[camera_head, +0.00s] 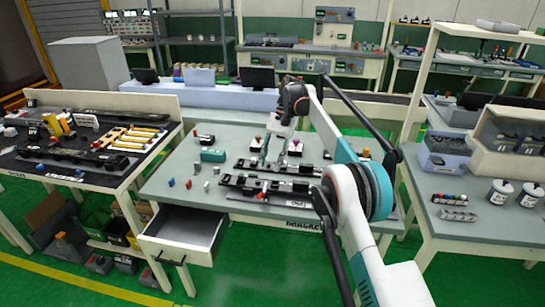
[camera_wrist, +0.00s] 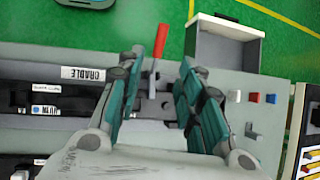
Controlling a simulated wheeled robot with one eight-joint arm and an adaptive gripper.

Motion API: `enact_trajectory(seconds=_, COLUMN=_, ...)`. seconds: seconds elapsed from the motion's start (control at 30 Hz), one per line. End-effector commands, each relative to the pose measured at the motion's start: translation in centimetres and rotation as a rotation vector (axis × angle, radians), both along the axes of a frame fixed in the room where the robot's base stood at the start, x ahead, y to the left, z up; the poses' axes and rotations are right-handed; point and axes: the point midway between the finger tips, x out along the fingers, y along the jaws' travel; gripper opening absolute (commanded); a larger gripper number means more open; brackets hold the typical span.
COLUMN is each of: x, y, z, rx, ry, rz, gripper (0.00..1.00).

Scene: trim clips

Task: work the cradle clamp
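The clamp lever with its red handle (camera_wrist: 161,40) shows in the wrist view, its metal arm running down to a grey mount between my fingers. A CRADLE label (camera_wrist: 83,73) is beside it on the left. My gripper (camera_wrist: 161,60) is open, one teal finger on each side of the lever, with visible gaps and nothing held. In the head view my gripper (camera_head: 270,158) points down over the middle table, near the black clamp rail (camera_head: 230,181). The lever is too small to make out clearly there, and the lower part of the clamp is partly hidden by my fingers.
An open drawer (camera_head: 185,228) juts out from the front left of the table. Small red, blue and white blocks (camera_head: 188,184) lie on its left part. Side benches hold tools on the left and bins (camera_head: 443,155) on the right.

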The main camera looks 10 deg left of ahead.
Motion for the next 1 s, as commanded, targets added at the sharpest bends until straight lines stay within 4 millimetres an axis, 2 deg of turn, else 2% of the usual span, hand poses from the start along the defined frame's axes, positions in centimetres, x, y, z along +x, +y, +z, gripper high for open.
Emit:
enact_trajectory(seconds=0.23, x=0.5, y=-0.3, z=1.1, rx=0.001, ry=-0.002, rz=-0.001, gripper=0.34)
enact_trajectory(seconds=0.67, x=0.6, y=-0.5, z=1.4, rx=0.000, ry=-0.003, rz=-0.001, gripper=0.34)
enact_trajectory(seconds=0.77, x=0.6, y=-0.2, z=1.3, rx=0.005, ry=-0.007, rz=-0.003, gripper=0.16)
enact_trajectory(seconds=0.83, x=0.9, y=1.0, z=0.8, rx=0.026, ry=-0.025, rz=-0.013, gripper=0.00)
enact_trajectory(seconds=0.87, x=1.1, y=1.8, z=0.4, rx=0.042, ry=-0.041, rz=-0.022, gripper=0.00)
enact_trajectory(seconds=0.93, x=1.8, y=4.9, z=-0.7, rx=0.100, ry=-0.090, rz=-0.053, gripper=0.00)
enact_trajectory(seconds=1.0, x=2.7, y=9.1, z=-1.9, rx=0.184, ry=-0.155, rz=-0.108, gripper=0.00)
